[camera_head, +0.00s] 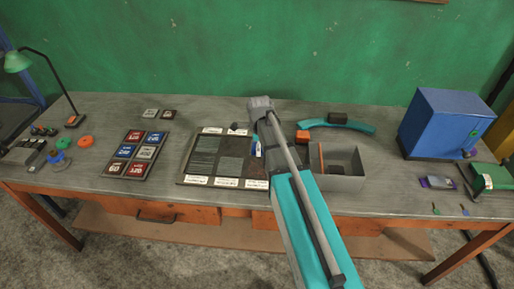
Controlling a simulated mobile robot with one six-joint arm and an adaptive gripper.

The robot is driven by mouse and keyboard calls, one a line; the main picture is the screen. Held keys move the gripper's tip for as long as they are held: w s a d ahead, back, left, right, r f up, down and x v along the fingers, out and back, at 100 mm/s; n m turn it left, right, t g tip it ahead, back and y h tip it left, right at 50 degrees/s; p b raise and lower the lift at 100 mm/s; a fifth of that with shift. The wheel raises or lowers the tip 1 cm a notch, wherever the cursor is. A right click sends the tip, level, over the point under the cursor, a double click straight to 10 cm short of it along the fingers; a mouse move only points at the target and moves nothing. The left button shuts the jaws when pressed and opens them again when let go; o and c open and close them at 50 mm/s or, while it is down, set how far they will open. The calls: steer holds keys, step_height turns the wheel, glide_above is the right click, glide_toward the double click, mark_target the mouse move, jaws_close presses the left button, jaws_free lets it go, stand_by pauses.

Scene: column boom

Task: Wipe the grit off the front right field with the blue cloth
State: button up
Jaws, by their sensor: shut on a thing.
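A dark board (181,178) with several square fields and white labels lies on the bench, left of my arm. Its front right field (231,167) looks dark brown; single grains of grit are too small to make out. My gripper (256,143) is at the board's right edge, mostly hidden by my own arm. A small patch of blue, which I take for the blue cloth (254,151), shows at the gripper's tips. I cannot tell whether the cloth touches the board.
A tray of labelled tiles (114,169) lies left of the board. A blue box (437,122) stands far right.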

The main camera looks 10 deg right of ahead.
mark_target(255, 168)
steer(key=shift+f+b, duration=3.9)
steer(key=shift+f, duration=0.15)
steer(key=shift+s, duration=0.15)
steer(key=shift+f+b, duration=0.7)
steer(key=shift+f, duration=0.05)
steer(key=shift+a, duration=0.1)
steer(key=shift+w+a+r, duration=0.15)
steer(key=shift+w+a, duration=0.2)
steer(key=shift+a, duration=0.45)
steer(key=shift+s+d, duration=0.1)
steer(key=shift+d, duration=0.05)
steer(key=shift+s+d, duration=0.3)
steer(key=shift+d, duration=0.55)
steer(key=shift+s+d, duration=0.25)
steer(key=shift+d, duration=0.55)
